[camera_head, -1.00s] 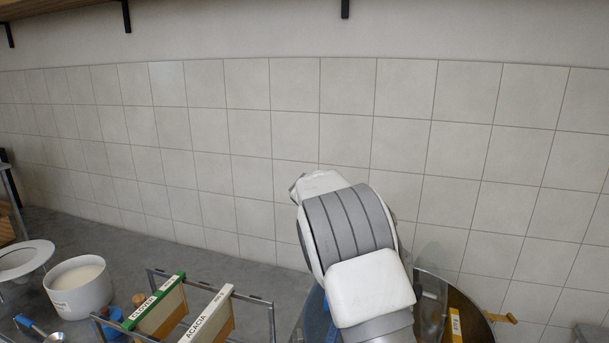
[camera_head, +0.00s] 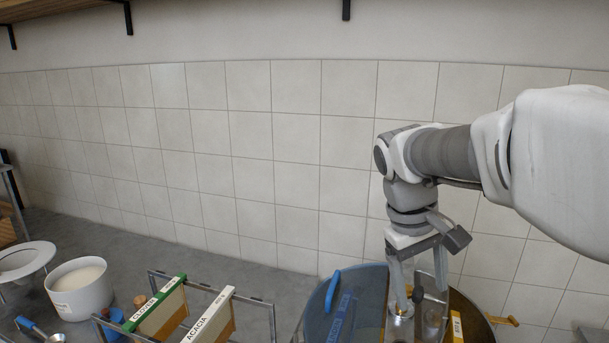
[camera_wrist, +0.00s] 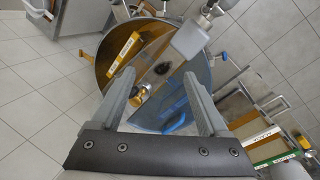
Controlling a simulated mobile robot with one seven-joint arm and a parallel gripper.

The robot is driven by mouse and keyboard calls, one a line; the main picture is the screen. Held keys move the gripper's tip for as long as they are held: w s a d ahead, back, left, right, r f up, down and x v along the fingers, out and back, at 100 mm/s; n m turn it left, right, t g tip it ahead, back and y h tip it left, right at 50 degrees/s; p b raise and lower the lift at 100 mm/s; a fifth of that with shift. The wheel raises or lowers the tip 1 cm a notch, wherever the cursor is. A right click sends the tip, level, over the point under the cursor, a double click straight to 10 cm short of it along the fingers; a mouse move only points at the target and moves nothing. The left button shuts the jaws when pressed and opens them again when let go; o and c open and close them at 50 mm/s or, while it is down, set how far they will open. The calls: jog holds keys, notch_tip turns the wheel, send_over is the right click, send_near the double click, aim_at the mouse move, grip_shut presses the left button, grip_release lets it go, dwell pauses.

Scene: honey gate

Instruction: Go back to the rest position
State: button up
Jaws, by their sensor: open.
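My gripper (camera_head: 420,292) hangs pointing down over the round drum (camera_head: 312,330) at the lower right of the head view. Its two fingers are apart. In the wrist view my gripper (camera_wrist: 160,80) is open, with nothing held between the fingers; the drum's metal fitting lies beyond them. My arm comes in from the right edge of the head view. The drum has a bluish see-through cover with a blue handle (camera_head: 332,290), and an amber part with a yellow label (camera_head: 456,326).
A metal rack (camera_head: 272,318) left of the drum holds a green-topped CLOVER frame (camera_head: 150,305) and a white-topped ACACIA frame (camera_head: 207,315). A white tub (camera_head: 78,300) and a white ring-shaped piece (camera_head: 25,260) stand further left. The tiled wall is behind; a shelf is above.

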jog(key=s+a+m+t+y, duration=0.1)
jog(key=s+a+t, duration=0.1)
jog(key=s, duration=0.4)
jog(key=s+a+f+m+t+y, duration=0.1)
jog(key=s+a+m+t+y, duration=0.1)
jog(key=s, duration=0.5)
jog(key=shift+s+a+f+t, duration=0.25)
jog(key=shift+f+t, duration=0.05)
jog(key=shift+t, duration=0.4)
jog(key=shift+d, duration=0.1)
